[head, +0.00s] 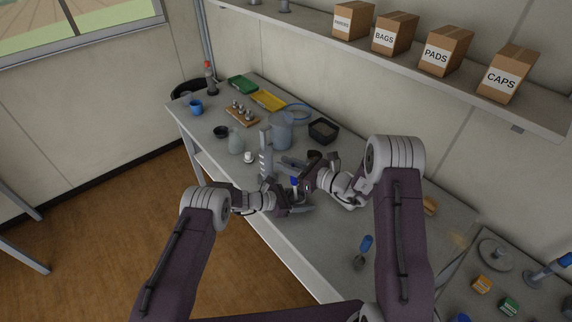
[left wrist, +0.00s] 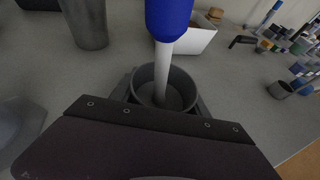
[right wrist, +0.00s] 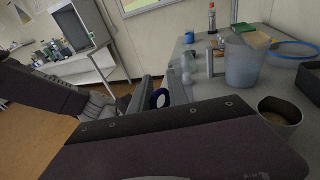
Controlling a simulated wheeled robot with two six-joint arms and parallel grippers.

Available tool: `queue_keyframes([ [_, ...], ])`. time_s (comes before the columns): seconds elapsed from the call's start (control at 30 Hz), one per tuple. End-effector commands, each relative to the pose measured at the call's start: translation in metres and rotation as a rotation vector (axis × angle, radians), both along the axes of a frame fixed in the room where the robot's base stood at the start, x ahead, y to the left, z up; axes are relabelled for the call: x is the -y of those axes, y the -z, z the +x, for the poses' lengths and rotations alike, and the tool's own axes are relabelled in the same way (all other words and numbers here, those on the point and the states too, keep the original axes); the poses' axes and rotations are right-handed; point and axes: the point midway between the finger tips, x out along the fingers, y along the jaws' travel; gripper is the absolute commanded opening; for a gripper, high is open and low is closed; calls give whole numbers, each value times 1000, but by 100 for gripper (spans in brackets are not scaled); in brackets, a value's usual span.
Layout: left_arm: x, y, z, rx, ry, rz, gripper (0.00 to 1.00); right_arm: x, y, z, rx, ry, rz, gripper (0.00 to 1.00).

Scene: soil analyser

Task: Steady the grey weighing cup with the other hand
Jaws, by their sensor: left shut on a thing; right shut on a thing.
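The grey weighing cup (left wrist: 150,75) is upright between the fingers of my left gripper (left wrist: 163,100), which is shut on it. In the head view my left gripper (head: 294,203) largely hides the cup. A tool with a blue handle (left wrist: 168,18) and a white shaft (left wrist: 163,70) stands down into the cup. Its blue handle also shows in the head view (head: 294,183) and the right wrist view (right wrist: 158,98). My right gripper (head: 300,182) is shut on this handle, just above and behind the left gripper. The right fingertips are partly hidden.
A blue-handled scoop (head: 362,250) lies on the bench at front right. The bench (head: 310,250) is clear in front of the grippers.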

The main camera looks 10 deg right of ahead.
Motion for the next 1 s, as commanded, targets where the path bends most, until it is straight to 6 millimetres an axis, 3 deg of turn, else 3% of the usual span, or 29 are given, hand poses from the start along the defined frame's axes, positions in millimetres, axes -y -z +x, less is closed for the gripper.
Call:
queue_keyframes([
  [0.17,0,2,-1,-3,1,3,5,0,-1,0,1,1,0,0],
  [0.8,0,2,-1,-3,0,2,5,-5,-62,7,4,0,0,0],
  [1.0,0,2,-1,-2,1,3,5,-6,-68,8,0,0,0,0],
])
